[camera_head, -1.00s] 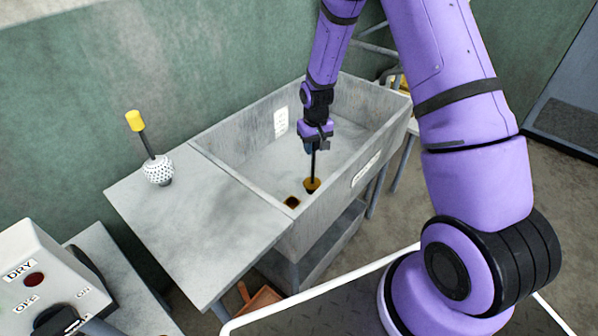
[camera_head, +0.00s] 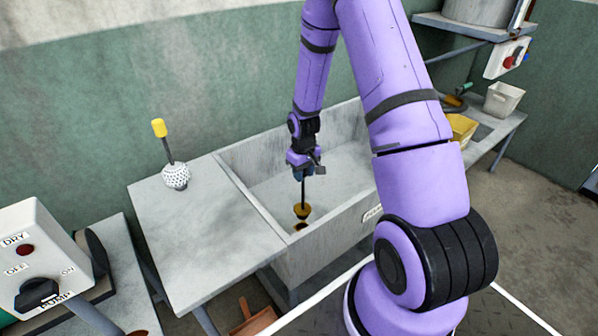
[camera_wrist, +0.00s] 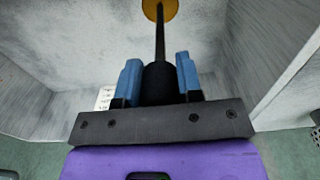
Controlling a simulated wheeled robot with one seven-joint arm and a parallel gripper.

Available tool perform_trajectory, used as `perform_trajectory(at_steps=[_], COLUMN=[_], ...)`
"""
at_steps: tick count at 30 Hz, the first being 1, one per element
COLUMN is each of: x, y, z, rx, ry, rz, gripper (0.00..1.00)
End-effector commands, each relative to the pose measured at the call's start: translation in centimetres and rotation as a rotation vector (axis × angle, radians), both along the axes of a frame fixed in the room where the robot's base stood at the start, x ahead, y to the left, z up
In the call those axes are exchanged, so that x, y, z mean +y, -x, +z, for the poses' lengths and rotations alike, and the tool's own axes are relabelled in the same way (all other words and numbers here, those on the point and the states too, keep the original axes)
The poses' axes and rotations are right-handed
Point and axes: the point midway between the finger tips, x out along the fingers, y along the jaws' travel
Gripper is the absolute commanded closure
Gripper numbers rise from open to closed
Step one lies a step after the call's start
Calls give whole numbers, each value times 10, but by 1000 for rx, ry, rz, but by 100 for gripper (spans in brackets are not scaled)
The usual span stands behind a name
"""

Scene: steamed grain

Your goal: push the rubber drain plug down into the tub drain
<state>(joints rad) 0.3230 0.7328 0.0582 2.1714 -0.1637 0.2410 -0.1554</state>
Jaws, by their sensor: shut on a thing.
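My gripper (camera_head: 304,174) is shut on the dark handle of the rubber drain plug, inside the grey tub (camera_head: 262,188). The plug's thin dark rod hangs down to its orange-yellow plug end (camera_head: 302,211). In the wrist view the blue fingers (camera_wrist: 158,82) clasp the black handle (camera_wrist: 159,84) from both sides, and the plug end (camera_wrist: 160,9) shows at the top edge. The small dark tub drain (camera_head: 300,226) with an orange rim lies in the tub floor, just below the plug end in the head view. Whether they touch, I cannot tell.
A control box (camera_head: 38,255) is at lower left. A yellow container (camera_head: 462,128) and pale bin (camera_head: 503,98) are at right.

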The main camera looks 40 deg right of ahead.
Motion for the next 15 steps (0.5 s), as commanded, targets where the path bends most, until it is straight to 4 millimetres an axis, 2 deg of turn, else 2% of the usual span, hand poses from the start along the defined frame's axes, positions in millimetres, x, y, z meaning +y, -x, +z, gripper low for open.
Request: perform_trajectory(at_steps=[15], x=[0], y=[0], z=[-41], rx=[2], ry=[0], rz=[0], gripper=[100])
